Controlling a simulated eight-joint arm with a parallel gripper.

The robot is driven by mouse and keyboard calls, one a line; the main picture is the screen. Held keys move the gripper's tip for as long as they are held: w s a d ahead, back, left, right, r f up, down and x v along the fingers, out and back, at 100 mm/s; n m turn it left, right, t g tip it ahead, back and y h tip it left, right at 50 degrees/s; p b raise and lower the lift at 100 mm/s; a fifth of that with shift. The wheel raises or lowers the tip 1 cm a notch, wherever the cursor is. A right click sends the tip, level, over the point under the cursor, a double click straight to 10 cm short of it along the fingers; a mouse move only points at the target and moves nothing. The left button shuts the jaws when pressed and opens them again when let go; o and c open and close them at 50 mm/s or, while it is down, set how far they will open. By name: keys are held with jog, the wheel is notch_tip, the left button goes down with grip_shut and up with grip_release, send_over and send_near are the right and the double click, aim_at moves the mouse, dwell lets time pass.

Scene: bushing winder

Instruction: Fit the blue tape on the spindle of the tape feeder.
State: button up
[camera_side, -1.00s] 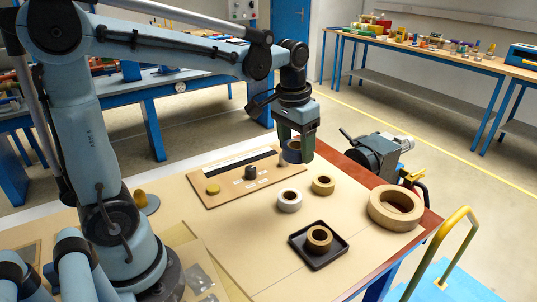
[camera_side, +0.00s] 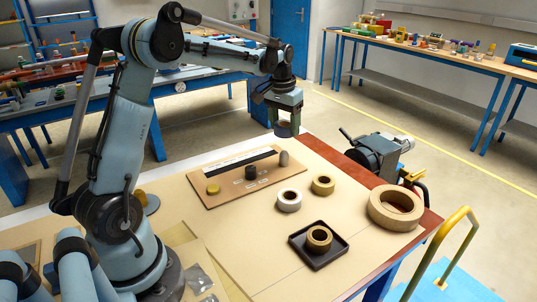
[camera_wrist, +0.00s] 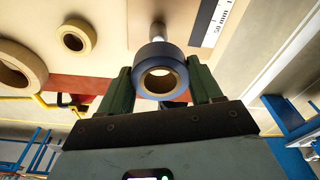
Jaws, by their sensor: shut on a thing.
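The blue tape (camera_side: 284,131) is a dark blue roll with a tan core, held between the green fingers of my gripper (camera_side: 287,122). In the wrist view the roll (camera_wrist: 149,58) sits between my fingertips, its open core facing the camera. My gripper is shut on it, in the air above the board's far right end. A grey rounded peg (camera_side: 284,159) stands upright on the board, below the roll and apart from it. In the wrist view the peg (camera_wrist: 157,33) shows just past the roll, partly hidden by it. I cannot tell for certain that this peg is the feeder's spindle.
A white roll (camera_side: 289,200), a tan roll (camera_side: 323,185), a large tan ring (camera_side: 396,208) and a black tray (camera_side: 301,253) holding a roll lie nearer.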

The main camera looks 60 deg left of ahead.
aim_at(284, 152)
jog(key=shift+f, duration=0.15)
jog(key=shift+f, duration=2.25)
jog(key=shift+f, duration=1)
jog(key=shift+f, duration=0.35)
jog(key=shift+f, duration=0.4)
jog(key=shift+f, duration=0.3)
jog(key=shift+f, duration=0.85)
